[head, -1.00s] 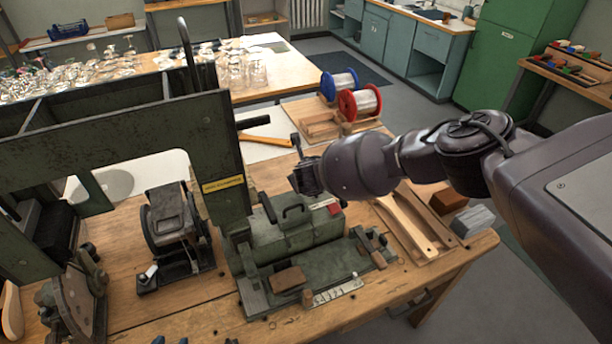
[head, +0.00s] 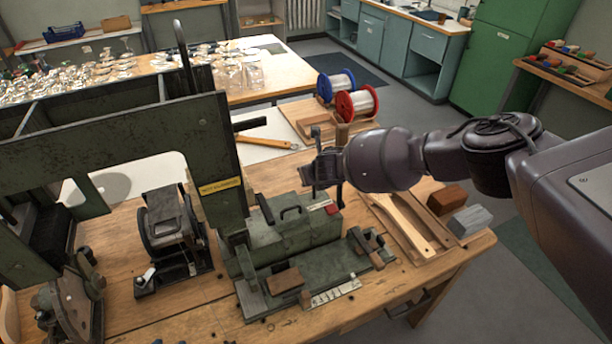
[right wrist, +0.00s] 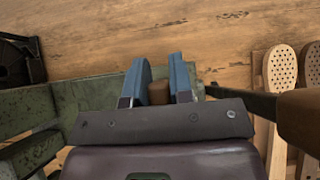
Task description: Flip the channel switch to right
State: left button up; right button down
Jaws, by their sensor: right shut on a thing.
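The green-grey machine (head: 295,232) stands on the wooden bench, with a handled housing and a red patch (head: 332,208) on top. My right gripper (head: 308,174) is above this housing. In the right wrist view its two blue fingers (right wrist: 158,84) close on a small brown knob (right wrist: 158,93), which seems to be the channel switch; the gripper hides it in the head view. A dark lever with a brown grip (head: 342,133) rises behind my gripper. That grip also shows close at the right edge of the right wrist view (right wrist: 302,115). My left gripper is not in view.
Brush blanks lie in a wooden tray (head: 424,254) to the right, beside brown and grey blocks (head: 446,200). Red and blue spools (head: 357,103) stand behind. A tall green frame (head: 218,165) rises to the left.

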jog(key=shift+w+d+y, duration=0.15)
jog(key=shift+d+y, duration=0.15)
jog(key=shift+y, duration=0.1)
jog(key=c, duration=1)
grip_release()
jog(key=shift+r, duration=0.1)
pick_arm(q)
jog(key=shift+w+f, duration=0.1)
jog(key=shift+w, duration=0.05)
pick_arm(e)
jog(key=v, duration=1)
jog(key=shift+s+d+r, duration=0.15)
jog(key=shift+s+r, duration=0.05)
jog(key=shift+r, duration=0.05)
